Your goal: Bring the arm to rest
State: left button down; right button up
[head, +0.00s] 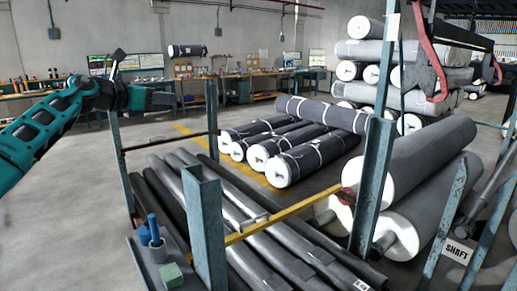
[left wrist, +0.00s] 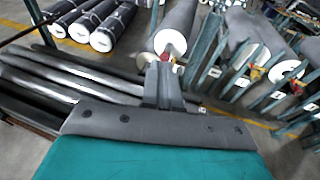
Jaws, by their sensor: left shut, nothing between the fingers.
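My left arm (head: 48,128) comes in from the left edge of the head view, teal and black, raised above the floor. My left gripper (head: 160,99) is at its end, left of the rack post, shut with nothing seen in it. In the left wrist view its closed fingers (left wrist: 163,85) stand in the middle, with dark bars and rolls beyond them. My right gripper is not in either view.
A rack of dark bars (head: 262,236) with steel posts (head: 205,225) fills the near middle. A small tray with blue items (head: 153,230) and a green block (head: 171,275) is at its front. Wrapped rolls (head: 300,150) lie behind; large grey rolls (head: 425,160) are right. Floor at left is clear.

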pick_arm(q)
jog(key=s+a+r+n+t+y, duration=0.1)
jog(key=s+a+n+t+y, duration=0.2)
jog(key=a, duration=1.2)
jog(key=s+a+n+y, duration=0.2)
jog(key=s+a+y, duration=0.15)
jog(key=a, duration=1.15)
jog(key=s+d+f+n+h, duration=0.15)
jog(key=d+f+n, duration=0.25)
jog(key=f, duration=0.5)
jog(key=s+d+f+n, duration=0.3)
jog(key=d+f, duration=0.2)
jog(key=f, duration=0.4)
jog(key=s+d+f+n, duration=0.2)
jog(key=d+f+n, duration=0.2)
jog(key=f, duration=0.5)
jog(key=s+d+f+n+g+y, duration=0.25)
jog(key=s+f+n, duration=0.55)
jog(key=s+f, duration=0.5)
jog(key=s+d+f+n+g+y, duration=0.1)
jog(key=s+d+f+n+g, duration=0.2)
jog(key=s+f+n, duration=0.95)
jog(key=s+d+n, duration=0.2)
jog(key=d, duration=0.6)
jog(key=s+d+r+n+t, duration=0.1)
jog(key=s+d+n, duration=0.1)
jog(key=d, duration=0.7)
jog(key=shift+s+n, duration=0.35)
jog(key=shift+s, duration=0.35)
